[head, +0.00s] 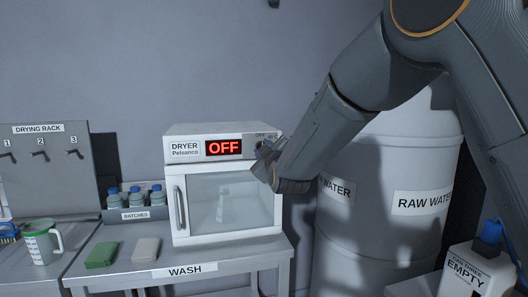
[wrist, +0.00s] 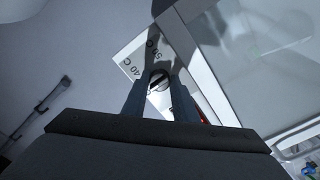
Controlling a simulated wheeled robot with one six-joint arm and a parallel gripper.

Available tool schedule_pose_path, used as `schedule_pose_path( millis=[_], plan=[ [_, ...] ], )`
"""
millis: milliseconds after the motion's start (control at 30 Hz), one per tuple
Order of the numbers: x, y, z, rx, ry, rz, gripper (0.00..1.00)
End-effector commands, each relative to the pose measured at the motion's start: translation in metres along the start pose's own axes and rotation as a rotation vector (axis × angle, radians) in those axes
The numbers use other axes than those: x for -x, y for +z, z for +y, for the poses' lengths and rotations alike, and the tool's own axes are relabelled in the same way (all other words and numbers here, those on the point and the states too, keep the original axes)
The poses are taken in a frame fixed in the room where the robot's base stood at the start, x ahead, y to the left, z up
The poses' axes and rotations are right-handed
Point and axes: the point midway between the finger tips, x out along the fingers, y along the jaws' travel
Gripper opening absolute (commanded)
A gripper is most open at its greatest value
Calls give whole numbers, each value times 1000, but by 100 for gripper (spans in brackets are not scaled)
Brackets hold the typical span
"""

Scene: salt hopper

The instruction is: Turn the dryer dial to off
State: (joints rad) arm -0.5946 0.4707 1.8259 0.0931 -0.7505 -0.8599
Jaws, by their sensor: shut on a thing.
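The dryer (head: 176,205) is a white box on the wash bench, with a glass door and a handle at the door's left. Its red display (head: 223,147) reads OFF. My gripper (head: 264,150) is at the upper right of the dryer's front and covers most of the dial in the head view. In the wrist view, my gripper (wrist: 158,86) has its two fingers shut on the dark round dial (wrist: 159,80). Labels 40 C and 50 C show on the white plate beside the dial. The dial's pointer direction is hard to tell.
A bottle stands behind the dryer's glass. A batches rack (head: 137,213) with blue-capped bottles is left of the dryer. A green sponge (head: 102,255) and a pale one (head: 146,250) lie on the bench (head: 215,265). Large raw water barrels (head: 385,220) stand at the right.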

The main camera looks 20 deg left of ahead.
Motion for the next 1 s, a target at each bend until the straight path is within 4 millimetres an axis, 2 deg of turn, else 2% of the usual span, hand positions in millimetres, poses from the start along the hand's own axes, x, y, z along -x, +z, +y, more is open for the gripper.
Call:
schedule_pose_path(
  millis=[433,467,567,867,1000],
  plan=[
    [0,0,0,11,0,0,4],
    [0,0,0,11,0,0,28],
    [0,0,0,11,0,0,44],
    [1,0,0,10,0,1,45],
    [10,0,0,10,1,2,45]
  ],
)
